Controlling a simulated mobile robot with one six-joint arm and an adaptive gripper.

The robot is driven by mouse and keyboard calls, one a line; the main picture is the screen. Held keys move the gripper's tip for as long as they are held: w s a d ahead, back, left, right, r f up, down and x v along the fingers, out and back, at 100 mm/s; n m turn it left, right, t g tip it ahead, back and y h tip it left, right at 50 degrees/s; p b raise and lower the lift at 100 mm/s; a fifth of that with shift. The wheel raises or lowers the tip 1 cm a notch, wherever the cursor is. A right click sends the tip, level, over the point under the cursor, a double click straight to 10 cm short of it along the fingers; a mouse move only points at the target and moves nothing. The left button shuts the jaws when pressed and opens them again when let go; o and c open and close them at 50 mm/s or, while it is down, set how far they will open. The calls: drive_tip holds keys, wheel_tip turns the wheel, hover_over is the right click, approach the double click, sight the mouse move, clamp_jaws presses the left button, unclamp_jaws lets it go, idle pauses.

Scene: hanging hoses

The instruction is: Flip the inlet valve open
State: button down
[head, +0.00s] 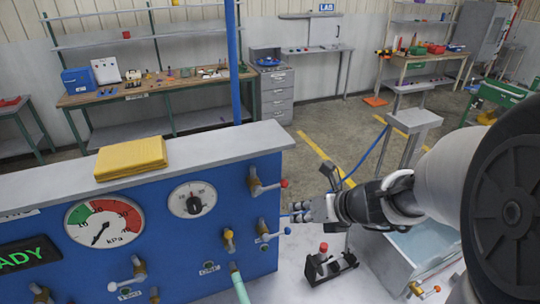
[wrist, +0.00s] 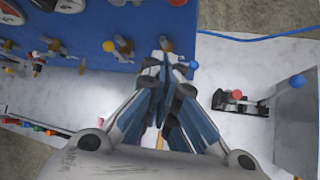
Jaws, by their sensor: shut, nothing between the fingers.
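The blue panel (head: 150,235) carries several brass valves with coloured handle tips; their labels are too small to read, so I cannot tell which is the inlet valve. A red-tipped valve (head: 265,186) sits at the panel's upper right. Below it is a brass valve (head: 263,228) with a blue tip, and a yellow-tipped valve (head: 228,240) is to its left. My gripper (head: 292,213) is shut and empty, just off the panel's right edge. In the wrist view my closed fingertips (wrist: 165,64) are close to a brass valve (wrist: 165,43); contact cannot be told.
A black clamp with a red knob (head: 328,266) stands on the pale bench right of the panel. A grey bin (head: 405,255) lies beyond it under my arm. A yellow cloth (head: 131,157) rests on the panel's top. A light-green hose (head: 239,287) hangs at the panel front.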

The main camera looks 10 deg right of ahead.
sight(272, 187)
drive_tip(key=b+x, duration=0.2)
drive_tip(key=x, duration=0.4)
drive_tip(key=r+p, duration=0.1)
drive_tip(key=w+r, duration=0.1)
drive_tip(key=d+r+p, duration=0.1)
drive_tip(key=shift+w+r+p, duration=0.3)
drive_tip(key=shift+w+p, duration=0.05)
drive_tip(key=shift+w, duration=0.05)
drive_tip(key=shift+d+r, duration=0.1)
drive_tip(key=shift+d, duration=0.1)
